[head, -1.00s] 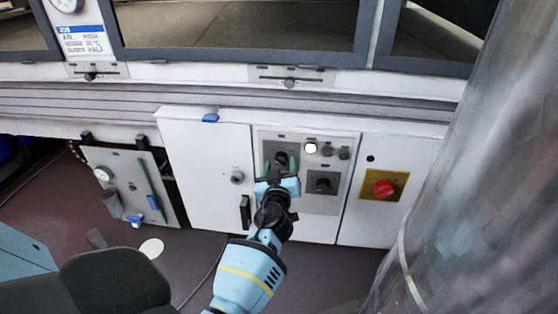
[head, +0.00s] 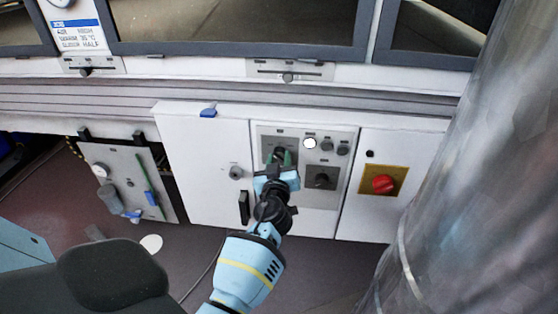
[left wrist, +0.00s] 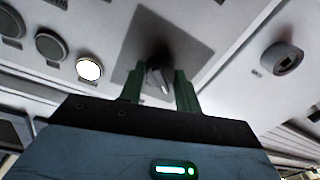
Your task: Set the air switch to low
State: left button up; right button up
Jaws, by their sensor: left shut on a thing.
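The control panel (head: 265,141) on the white cabinet has two dark square plates with rotary knobs. My left gripper (head: 281,158) is at the upper-left knob (head: 279,151), with its green fingers shut on it. In the left wrist view the gripper (left wrist: 160,86) has one finger on each side of this knob (left wrist: 156,72), against its dark plate. The second knob (head: 322,179) sits lower right and is free. The panel labels are too small to read, so I cannot tell by name which knob is the air switch. My right gripper is not in view.
A lit white button (head: 310,143) and two dark round ones are right of the held knob. A red knob on a yellow plate (head: 384,185) is farther right. A round lock (head: 236,172) and black handle (head: 244,207) are on the left door. A large grey cylinder fills the right side.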

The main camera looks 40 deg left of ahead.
pick_arm(q)
jog(key=shift+f+m+b, duration=0.1)
jog(key=shift+m+b, duration=0.65)
jog(key=shift+m, duration=0.35)
jog(key=m+b, duration=0.1)
jog(key=m, duration=0.1)
jog(key=shift+m, duration=0.3)
jog(key=shift+m+t+b, duration=0.3)
jog(key=shift+m+b, duration=0.3)
jog(key=shift+m, duration=2)
jog(key=o, duration=1)
jog(key=shift+s, duration=0.1)
